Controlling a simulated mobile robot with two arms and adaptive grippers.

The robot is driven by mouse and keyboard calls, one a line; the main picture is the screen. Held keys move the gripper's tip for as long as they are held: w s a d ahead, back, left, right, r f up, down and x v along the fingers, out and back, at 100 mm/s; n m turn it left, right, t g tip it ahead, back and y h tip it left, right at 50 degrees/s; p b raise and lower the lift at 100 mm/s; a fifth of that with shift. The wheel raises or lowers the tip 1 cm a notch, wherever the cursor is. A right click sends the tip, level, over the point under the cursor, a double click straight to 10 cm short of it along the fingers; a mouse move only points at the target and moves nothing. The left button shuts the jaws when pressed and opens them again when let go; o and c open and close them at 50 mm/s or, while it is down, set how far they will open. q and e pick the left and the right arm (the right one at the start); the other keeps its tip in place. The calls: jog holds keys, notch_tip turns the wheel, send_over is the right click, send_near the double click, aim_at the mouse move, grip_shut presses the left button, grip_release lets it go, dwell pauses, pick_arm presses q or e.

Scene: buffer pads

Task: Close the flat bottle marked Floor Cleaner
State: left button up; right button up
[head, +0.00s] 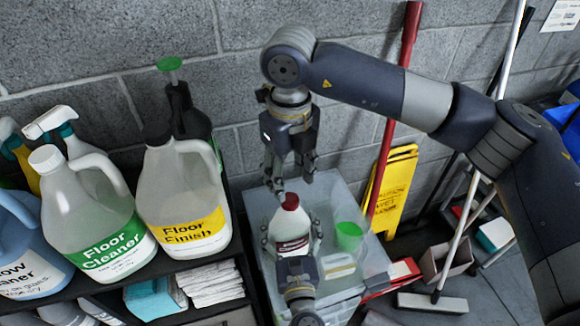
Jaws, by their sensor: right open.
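A white bottle (288,222) with a dark red label stands in the middle of the head view, on or over a clear plastic bin. Its label is too small to read. A red cap (290,201) sits at its top; I cannot tell whether it is tight. My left gripper (291,238) comes from below with a finger on each side of the bottle, and appears shut on it. My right gripper (293,184) points down, open and empty, just above the red cap. A large jug (95,215) with a green Floor Cleaner label and white cap stands on the left shelf.
A Floor Finish jug (180,195) and spray bottles crowd the black shelf at left. The clear bin (340,190) also bears a green cup (349,236). A red pole (388,130), a yellow caution sign (392,190) and a broom stand at right. A block wall is behind.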

aim_at(290, 199)
jog(key=n, duration=0.2)
jog(key=r+n, duration=0.1)
jog(key=n, duration=0.4)
jog(key=r+n, duration=0.1)
jog(key=n, duration=0.1)
jog(key=shift+n, duration=0.3)
jog(key=shift+f, duration=0.1)
jog(key=shift+f, duration=3.9)
jog(key=shift+c, duration=0.6)
jog(key=c, duration=1)
